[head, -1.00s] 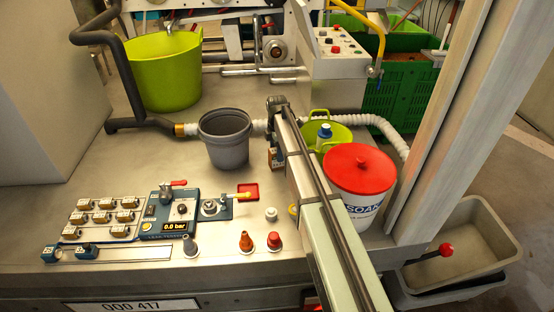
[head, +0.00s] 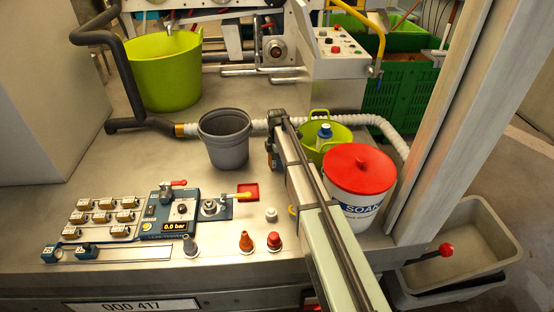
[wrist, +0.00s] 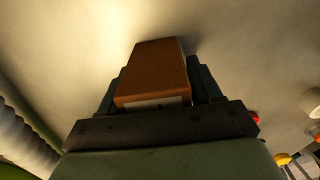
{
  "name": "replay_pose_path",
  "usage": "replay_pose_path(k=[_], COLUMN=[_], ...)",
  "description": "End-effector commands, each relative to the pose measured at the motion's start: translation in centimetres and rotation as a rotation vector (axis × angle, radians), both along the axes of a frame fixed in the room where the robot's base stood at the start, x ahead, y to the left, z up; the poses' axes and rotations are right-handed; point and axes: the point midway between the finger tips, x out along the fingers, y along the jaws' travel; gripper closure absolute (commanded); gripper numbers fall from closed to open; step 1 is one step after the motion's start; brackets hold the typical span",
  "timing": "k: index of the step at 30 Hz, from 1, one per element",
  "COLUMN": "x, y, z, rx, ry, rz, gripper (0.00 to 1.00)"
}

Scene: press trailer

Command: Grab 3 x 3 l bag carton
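A brown carton (wrist: 155,75) with a pale strip along its lower edge sits between the two dark fingers of my gripper (wrist: 158,88) in the wrist view. The fingers lie against its sides. In the head view my gripper (head: 271,152) is above the deck, right of the grey bucket, and a little of the carton shows there. Its lower side is mostly hidden. Several small brown-and-white blocks (head: 102,216) stand in rows on a rack at the left of the deck; one spot in the front row is empty.
A grey bucket (head: 224,138) stands just left of my gripper. A green tub (head: 338,135) and a white SOAK bucket with red lid (head: 359,170) stand to the right. A pressure panel (head: 170,212) and several knobs are in front. Bare deck lies between.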

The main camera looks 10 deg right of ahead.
Motion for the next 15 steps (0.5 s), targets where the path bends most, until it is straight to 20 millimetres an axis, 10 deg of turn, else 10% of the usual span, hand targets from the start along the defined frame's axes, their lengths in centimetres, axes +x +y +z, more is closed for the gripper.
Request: replay_pose_path(k=[15], x=[-0.01], y=[0.0], z=[0.04], rx=[0.0], ry=[0.0], rz=[0.0], gripper=[0.82])
